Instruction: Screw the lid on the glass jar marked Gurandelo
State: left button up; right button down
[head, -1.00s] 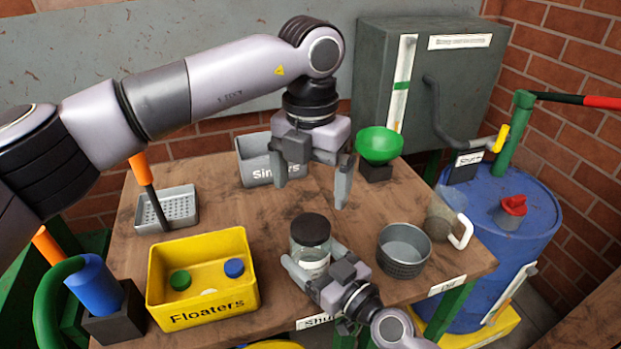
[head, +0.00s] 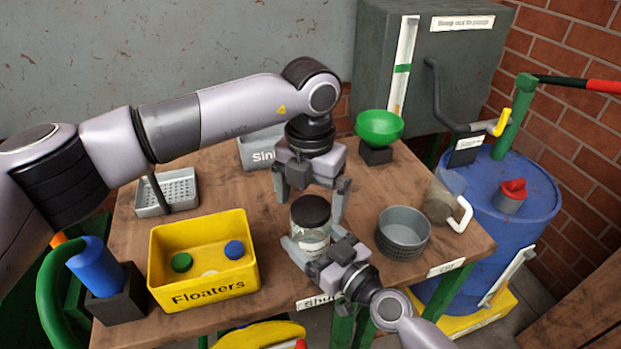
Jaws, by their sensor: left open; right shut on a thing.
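The glass jar (head: 312,238) stands upright near the front middle of the wooden table, with a pale label whose writing is too small to read. A dark lid (head: 311,209) sits on top of the jar; I cannot tell how tightly. My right gripper (head: 309,249) is shut around the jar's lower part from the front right. My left gripper (head: 309,203) points down just above and behind the lid. Its fingers are apart, one on each side of the lid, and I cannot tell whether they touch it.
A yellow Floaters bin (head: 203,284) holds several discs to the left. A grey Sinkers bin (head: 256,150) is behind my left gripper. A grey round sieve (head: 402,236) and a clear jug (head: 440,203) stand to the right.

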pick_arm(q)
jog(key=shift+f, duration=0.4)
jog(key=c, duration=1.2)
jog(key=m, duration=0.4)
jog(key=shift+m, duration=0.4)
jog(key=m, duration=0.4)
jog(key=o, duration=1.2)
jog(key=shift+c, duration=0.2)
jog(key=shift+r, duration=0.15)
